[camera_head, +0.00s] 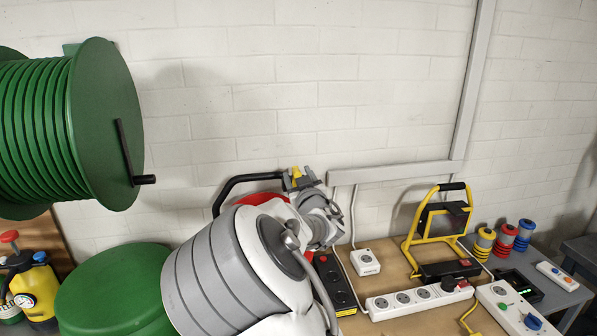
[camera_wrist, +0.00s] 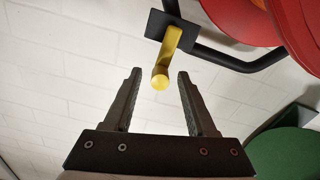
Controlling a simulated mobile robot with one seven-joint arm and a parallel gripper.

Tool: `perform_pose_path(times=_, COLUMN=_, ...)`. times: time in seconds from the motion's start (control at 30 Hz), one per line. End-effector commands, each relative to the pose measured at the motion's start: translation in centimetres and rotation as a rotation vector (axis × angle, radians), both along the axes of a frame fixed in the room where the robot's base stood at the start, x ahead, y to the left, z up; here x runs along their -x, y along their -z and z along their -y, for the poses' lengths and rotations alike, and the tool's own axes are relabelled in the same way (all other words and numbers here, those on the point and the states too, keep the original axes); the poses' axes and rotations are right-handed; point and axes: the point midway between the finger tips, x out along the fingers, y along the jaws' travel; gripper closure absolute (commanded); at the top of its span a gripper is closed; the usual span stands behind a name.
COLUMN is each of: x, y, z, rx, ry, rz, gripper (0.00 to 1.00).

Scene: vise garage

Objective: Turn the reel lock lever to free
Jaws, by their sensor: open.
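The reel lock lever is a short yellow bar (camera_wrist: 168,57) on a black plate (camera_wrist: 163,24) fixed to a black tubular frame. In the wrist view its rounded end shows between the tips of my gripper (camera_wrist: 159,73). The gripper is open, with a gap on each side of the lever and no visible contact. In the head view the yellow lever (camera_head: 296,173) shows small at my gripper (camera_head: 299,182), above the bench. The red reel (camera_head: 262,198) is partly hidden behind my arm; in the wrist view it fills the upper right.
A green hose reel (camera_head: 105,120) with a black crank hangs at the left. A wooden bench (camera_head: 388,268) holds a yellow work light (camera_head: 440,232), a white power strip (camera_head: 420,299) and a black socket strip (camera_head: 335,285). A white brick wall stands behind.

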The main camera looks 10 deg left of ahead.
Motion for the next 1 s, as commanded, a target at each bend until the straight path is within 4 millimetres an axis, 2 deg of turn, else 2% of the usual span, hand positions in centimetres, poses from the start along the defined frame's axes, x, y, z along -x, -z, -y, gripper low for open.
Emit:
perform_pose_path(times=0.2, x=-1.4, y=0.0, z=-0.7, rx=0.000, ry=0.000, rz=0.001, gripper=0.43)
perform_pose_path(times=0.53, x=-1.6, y=0.0, z=-0.7, rx=-0.001, ry=0.001, rz=0.000, gripper=0.43)
perform_pose_path(times=0.57, x=-1.6, y=0.0, z=-0.7, rx=-0.001, ry=0.001, rz=0.000, gripper=0.47)
perform_pose_path(times=0.87, x=-1.6, y=0.0, z=-0.7, rx=-0.001, ry=0.001, rz=0.000, gripper=1.00)
perform_pose_path(times=1.0, x=-1.6, y=0.0, z=-0.7, rx=-0.001, ry=0.001, rz=0.000, gripper=1.00)
